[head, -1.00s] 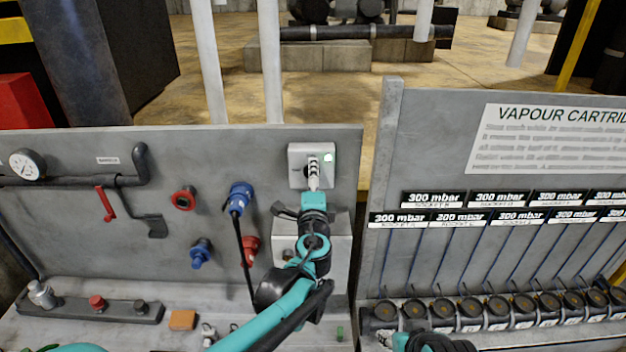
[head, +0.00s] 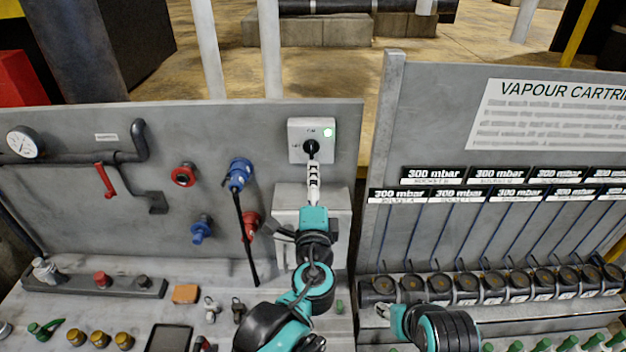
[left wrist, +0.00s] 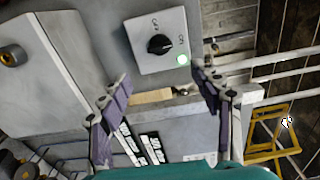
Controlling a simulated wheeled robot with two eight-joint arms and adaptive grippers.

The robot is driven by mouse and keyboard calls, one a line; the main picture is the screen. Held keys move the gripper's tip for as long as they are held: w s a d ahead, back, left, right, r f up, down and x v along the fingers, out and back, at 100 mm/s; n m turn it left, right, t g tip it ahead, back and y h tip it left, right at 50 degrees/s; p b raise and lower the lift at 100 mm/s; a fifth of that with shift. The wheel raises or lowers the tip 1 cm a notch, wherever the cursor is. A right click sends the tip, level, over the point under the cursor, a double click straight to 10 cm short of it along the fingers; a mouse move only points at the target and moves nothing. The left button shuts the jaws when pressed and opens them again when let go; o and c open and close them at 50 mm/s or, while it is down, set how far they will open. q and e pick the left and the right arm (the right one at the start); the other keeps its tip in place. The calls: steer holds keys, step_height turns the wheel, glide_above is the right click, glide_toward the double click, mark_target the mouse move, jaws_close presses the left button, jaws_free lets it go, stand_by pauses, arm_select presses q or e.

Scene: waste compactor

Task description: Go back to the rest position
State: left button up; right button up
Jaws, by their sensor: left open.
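A light grey switch box (head: 299,152) with a black rotary knob (head: 311,147) and a lit green lamp (head: 328,132) is on the grey panel. In the left wrist view the same box (left wrist: 142,28), knob (left wrist: 160,44) and lamp (left wrist: 183,60) lie beyond the fingertips. My left gripper (head: 313,170) is below the knob in the head view, apart from it. Its two fingers are spread with nothing between them in the left wrist view (left wrist: 160,78).
Blue connectors (head: 238,175), red connectors (head: 184,174) and a red-handled valve (head: 104,180) stick out of the panel left of my left arm. An orange block (head: 185,293) and small parts lie on the bench. A row of round black cartridges (head: 466,287) stands at right.

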stand_by(0.3)
arm_select(q)
steer(key=s+a+f+n+g+y+b, duration=0.25)
steer(key=s+a+f+n+b, duration=0.2)
steer(key=a+f, duration=0.5)
steer(key=s+a+f+n+g+y+b, duration=0.1)
steer(key=s+a+f+n+g+b, duration=0.25)
steer(key=a+f+n+b, duration=0.4)
steer(key=s+f+n+g+h+b, duration=0.1)
steer(key=s+f+n+g+b, duration=0.1)
steer(key=s+f, duration=0.3)
steer(key=s+a+f+n+g+h+b, duration=0.1)
steer(key=s+f, duration=0.5)
steer(key=f, duration=0.7)
steer(key=n+g+h+b, duration=0.1)
steer(key=n+g+b, duration=0.1)
steer(key=n+b, duration=0.1)
steer(key=shift+s+f, duration=0.25)
steer(key=shift+s, duration=0.05)
